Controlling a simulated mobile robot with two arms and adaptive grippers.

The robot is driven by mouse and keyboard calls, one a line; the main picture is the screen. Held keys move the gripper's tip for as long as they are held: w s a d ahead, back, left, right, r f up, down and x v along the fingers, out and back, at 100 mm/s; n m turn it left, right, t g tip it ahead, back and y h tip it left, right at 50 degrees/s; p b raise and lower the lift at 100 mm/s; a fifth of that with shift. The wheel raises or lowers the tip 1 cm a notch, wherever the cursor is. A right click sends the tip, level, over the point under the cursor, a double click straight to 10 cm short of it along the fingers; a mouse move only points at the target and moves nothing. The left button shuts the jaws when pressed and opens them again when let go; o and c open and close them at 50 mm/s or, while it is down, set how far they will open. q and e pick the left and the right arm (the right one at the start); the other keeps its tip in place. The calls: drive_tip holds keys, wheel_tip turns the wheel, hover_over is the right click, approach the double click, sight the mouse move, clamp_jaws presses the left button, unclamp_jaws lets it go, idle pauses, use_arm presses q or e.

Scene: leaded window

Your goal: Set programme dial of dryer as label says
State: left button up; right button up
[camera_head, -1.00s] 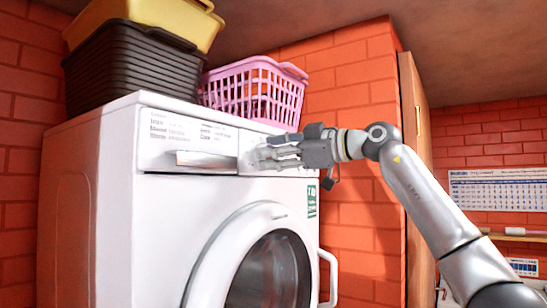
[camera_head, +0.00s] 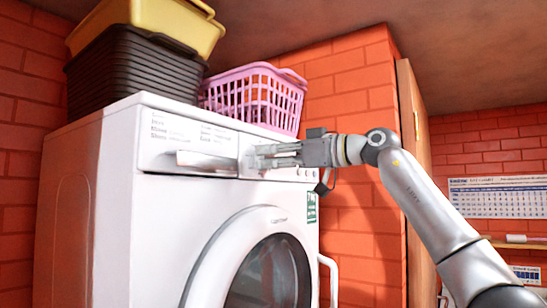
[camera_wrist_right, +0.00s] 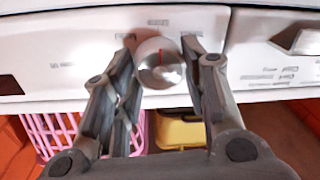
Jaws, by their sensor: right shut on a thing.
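The white dryer (camera_head: 80,215) stands at the left with its control panel facing me. Its round silver programme dial (camera_wrist_right: 160,72) shows in the right wrist view, with a red mark toward the top of that picture. My right gripper (camera_wrist_right: 159,58) has a finger on each side of the dial and is shut on it. In the head view my right gripper (camera_head: 262,156) is at the panel, and its fingers largely hide the dial. A green label (camera_head: 311,206) is on the dryer's front at the right; its writing is too small to read. My left gripper is not in view.
A pink basket (camera_head: 255,90), a dark crate (camera_head: 130,75) and a yellow bin (camera_head: 150,20) sit on top of the dryer. The drawer handle (camera_head: 205,159) is left of the dial. A brick wall is behind; the round door (camera_head: 225,265) is below.

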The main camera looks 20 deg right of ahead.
drive_tip(key=shift+f, duration=0.25)
drive_tip(key=o, duration=1)
drive_tip(key=shift+d, duration=0.1)
drive_tip(key=shift+r, duration=0.1)
drive_tip(key=v, duration=1.2)
